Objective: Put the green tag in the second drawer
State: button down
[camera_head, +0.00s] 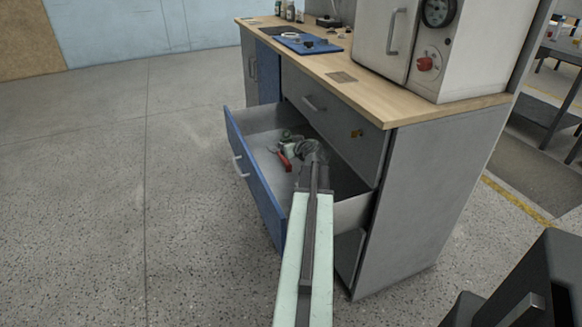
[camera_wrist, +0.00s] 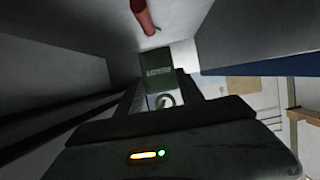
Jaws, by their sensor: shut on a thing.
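The green tag (camera_wrist: 158,66) with a pale end and metal ring is between the fingers of my gripper (camera_wrist: 160,88) in the wrist view. My gripper is shut on it. In the head view my gripper (camera_head: 300,145) reaches down inside the open drawer (camera_head: 256,180), which has a blue front and a grey inside. This drawer is directly below a shut grey top drawer (camera_head: 318,112). I cannot make out the tag clearly in the head view. Whether it touches the drawer floor cannot be told.
A red-handled tool (camera_head: 284,161) lies in the drawer, close to my gripper; its red handle (camera_wrist: 143,14) shows in the wrist view. The wooden worktop (camera_head: 340,75) above carries a blue tray (camera_head: 307,44) and a white machine (camera_head: 450,45). Open floor lies left of the drawer.

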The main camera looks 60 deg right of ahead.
jog(key=shift+f+b, duration=2.35)
jog(key=shift+f, duration=0.55)
jog(key=c, duration=0.7)
grip_release()
jog(key=shift+c, duration=0.2)
jog(key=shift+r, duration=0.1)
